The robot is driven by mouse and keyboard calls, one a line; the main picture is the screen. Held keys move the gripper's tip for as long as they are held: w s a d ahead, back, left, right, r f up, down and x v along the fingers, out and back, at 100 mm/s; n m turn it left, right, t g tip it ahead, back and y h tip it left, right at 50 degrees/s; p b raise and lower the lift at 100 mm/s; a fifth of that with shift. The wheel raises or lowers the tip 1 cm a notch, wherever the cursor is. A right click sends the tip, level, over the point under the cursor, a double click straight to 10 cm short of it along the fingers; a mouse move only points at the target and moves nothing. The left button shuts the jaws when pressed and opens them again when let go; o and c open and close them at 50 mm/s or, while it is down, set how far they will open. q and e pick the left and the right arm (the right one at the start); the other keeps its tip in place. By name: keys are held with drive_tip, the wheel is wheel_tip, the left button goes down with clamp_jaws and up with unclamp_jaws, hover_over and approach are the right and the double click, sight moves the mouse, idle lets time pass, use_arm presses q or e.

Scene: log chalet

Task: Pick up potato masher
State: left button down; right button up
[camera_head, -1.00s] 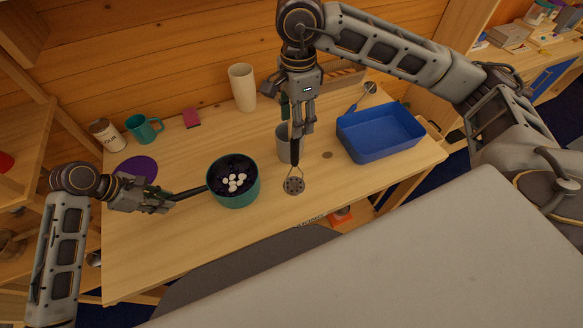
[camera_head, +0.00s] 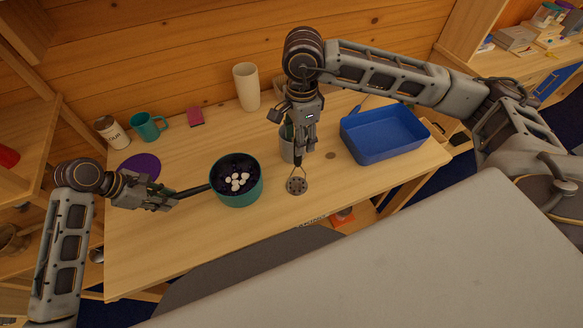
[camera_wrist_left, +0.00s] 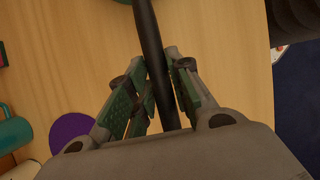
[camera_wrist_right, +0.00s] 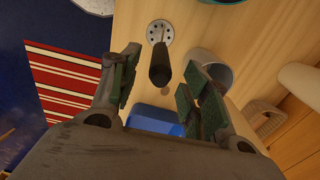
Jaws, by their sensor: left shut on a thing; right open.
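The potato masher stands on the table with its round perforated metal head (camera_head: 297,186) down and its black handle (camera_wrist_right: 160,66) pointing up. My right gripper (camera_head: 300,150) is open above it, fingers pointing down. In the right wrist view the handle shows between the two open fingers, apart from both. My left gripper (camera_head: 174,197) is shut on the long dark handle (camera_wrist_left: 150,40) of a teal saucepan (camera_head: 237,195). White round pieces (camera_head: 238,180) lie in the pan, which is beside the masher.
A grey container (camera_head: 286,145) stands right behind the masher, partly hidden by my right gripper. A blue bin (camera_head: 385,150) is to the right. A cream vase (camera_head: 246,86), teal mug (camera_head: 148,127) and purple disc (camera_head: 140,165) are farther back. The table front is clear.

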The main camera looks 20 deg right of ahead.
drive_tip(key=shift+a+f, duration=0.2)
drive_tip(key=shift+f, duration=2.4)
clamp_jaws()
drive_tip(key=shift+r, duration=0.1)
drive_tip(key=shift+r, duration=4.95)
